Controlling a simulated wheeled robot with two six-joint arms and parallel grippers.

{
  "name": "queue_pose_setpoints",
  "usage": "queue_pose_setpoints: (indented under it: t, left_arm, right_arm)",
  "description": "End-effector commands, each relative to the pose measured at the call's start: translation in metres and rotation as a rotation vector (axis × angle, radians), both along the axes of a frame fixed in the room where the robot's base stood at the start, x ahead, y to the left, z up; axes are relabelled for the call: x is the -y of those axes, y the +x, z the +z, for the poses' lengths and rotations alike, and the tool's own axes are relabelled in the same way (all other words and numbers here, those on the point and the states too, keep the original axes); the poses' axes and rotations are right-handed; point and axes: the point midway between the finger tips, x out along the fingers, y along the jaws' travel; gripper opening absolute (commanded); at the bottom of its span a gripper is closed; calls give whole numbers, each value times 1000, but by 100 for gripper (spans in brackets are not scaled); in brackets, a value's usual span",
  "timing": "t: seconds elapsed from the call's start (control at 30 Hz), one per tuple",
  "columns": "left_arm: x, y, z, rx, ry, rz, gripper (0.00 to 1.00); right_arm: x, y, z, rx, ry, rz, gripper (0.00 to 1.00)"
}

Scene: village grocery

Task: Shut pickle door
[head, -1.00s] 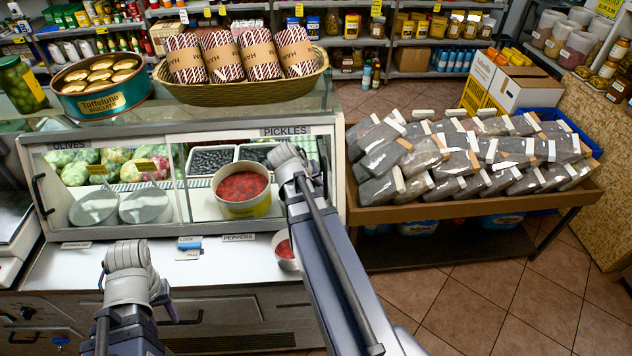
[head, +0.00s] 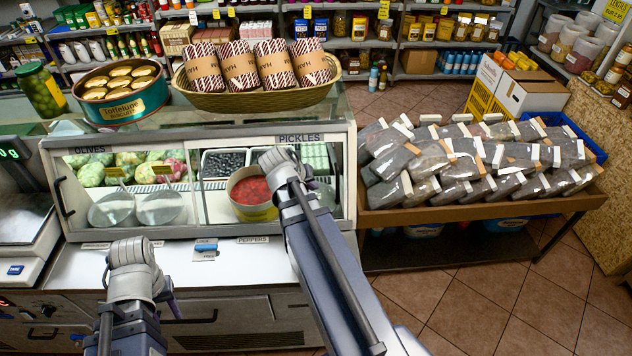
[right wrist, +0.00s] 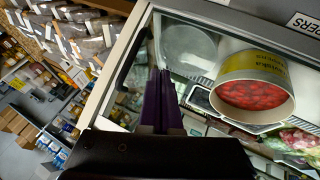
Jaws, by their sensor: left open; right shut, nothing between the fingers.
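The pickle door belongs to the glass-fronted counter case (head: 130,235), under the PICKLES label (head: 299,139). A vertical door edge (head: 199,200) shows near the middle of the front. I cannot tell clearly how far the pickle door stands open. My right arm reaches to the PICKLES side; its wrist hides its fingers in the head view. In the right wrist view my right gripper (right wrist: 160,75) is shut and empty, its purple fingers close to the case's frame. My left gripper (head: 171,302) is open, low in front of the counter, mostly hidden by its own wrist.
A yellow tub of red peppers (head: 252,211) stands inside the case; it also shows in the right wrist view (right wrist: 260,65). A table of bags (head: 460,207) stands at right.

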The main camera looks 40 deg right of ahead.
Motion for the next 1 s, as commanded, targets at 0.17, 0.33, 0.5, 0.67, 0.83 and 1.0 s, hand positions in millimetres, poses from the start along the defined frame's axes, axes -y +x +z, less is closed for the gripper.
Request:
queue_pose_setpoints:
  t: [0.17, 0.33, 0.5, 0.67, 0.83, 1.0]
  left_arm:
    - [0, 0, 29, 0, 0, 0, 47]
    - [0, 0, 41, 0, -1, 3, 47]
    - [0, 0, 44, 0, -1, 5, 47]
    - [0, 0, 44, 0, -1, 5, 47]
    - [0, 0, 44, 0, -1, 5, 47]
    - [0, 0, 37, 0, -1, 5, 47]
  right_arm:
    - [-16, -5, 29, 0, 0, 2, 0]
    - [-26, -7, 41, 0, -1, 2, 0]
    - [-30, -8, 44, 0, -1, 1, 0]
    - [-31, -8, 44, 1, -1, 0, 0]
    - [-31, -8, 44, 0, -1, 1, 0]
    - [-53, -5, 33, -23, 27, 47, 0]
